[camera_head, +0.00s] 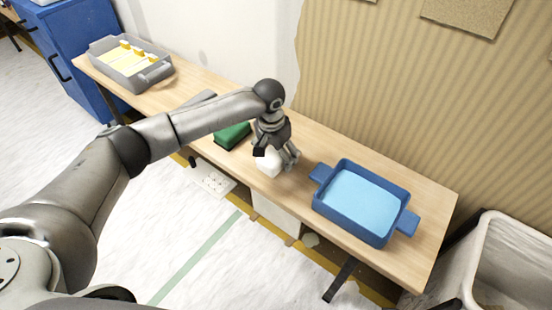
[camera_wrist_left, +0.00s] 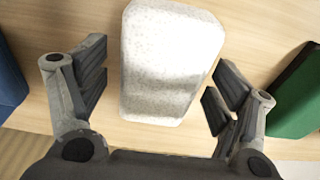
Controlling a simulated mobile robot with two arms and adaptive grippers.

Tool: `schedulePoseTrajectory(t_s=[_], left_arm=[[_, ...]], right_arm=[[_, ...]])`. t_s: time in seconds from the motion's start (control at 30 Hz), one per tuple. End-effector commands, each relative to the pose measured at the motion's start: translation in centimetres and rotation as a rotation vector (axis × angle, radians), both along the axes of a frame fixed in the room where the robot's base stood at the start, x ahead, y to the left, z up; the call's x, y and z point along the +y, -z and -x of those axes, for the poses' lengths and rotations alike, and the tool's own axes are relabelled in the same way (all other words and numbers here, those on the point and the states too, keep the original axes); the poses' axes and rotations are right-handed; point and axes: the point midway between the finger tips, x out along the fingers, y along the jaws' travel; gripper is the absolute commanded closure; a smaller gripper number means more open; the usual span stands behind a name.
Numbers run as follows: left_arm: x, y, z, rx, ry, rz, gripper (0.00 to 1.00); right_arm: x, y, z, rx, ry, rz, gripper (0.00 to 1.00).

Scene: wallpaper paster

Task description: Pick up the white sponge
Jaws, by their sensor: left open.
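The white sponge (camera_head: 268,161) stands on the wooden table, partly covered by my left gripper in the head view. In the left wrist view the white sponge (camera_wrist_left: 168,62) is a pale speckled block lying between the two fingers. My left gripper (camera_head: 275,157) is just above and around the sponge. In the left wrist view my left gripper (camera_wrist_left: 158,92) is open, with one finger on each side of the sponge and a visible gap at the left finger. The gap at the right finger is small. My right gripper is not in view.
A green block (camera_head: 232,135) lies just left of the sponge; it also shows in the left wrist view (camera_wrist_left: 300,95). A blue tray (camera_head: 375,235) with light blue liquid stands to the right. A grey tray (camera_head: 128,82) with yellow items is at the far left of the table (camera_head: 425,255).

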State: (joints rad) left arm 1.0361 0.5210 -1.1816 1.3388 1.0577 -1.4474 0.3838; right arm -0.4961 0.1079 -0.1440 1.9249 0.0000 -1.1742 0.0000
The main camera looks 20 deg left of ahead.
Motion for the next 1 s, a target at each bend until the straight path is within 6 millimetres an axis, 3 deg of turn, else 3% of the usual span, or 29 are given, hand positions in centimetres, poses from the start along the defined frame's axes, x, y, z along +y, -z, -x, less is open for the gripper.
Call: schedulePoseTrajectory(t_s=[0.33,0.67,1.0], left_arm=[[0.00,0.46,-0.08,-0.001,0.000,0.000,0.17],[0.01,0.45,-0.07,-0.001,0.000,0.000,0.60],[0.01,0.19,-0.09,-0.001,0.000,0.000,0.62]], right_arm=[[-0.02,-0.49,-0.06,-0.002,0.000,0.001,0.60],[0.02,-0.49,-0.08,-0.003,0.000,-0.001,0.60],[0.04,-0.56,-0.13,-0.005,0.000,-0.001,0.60]])
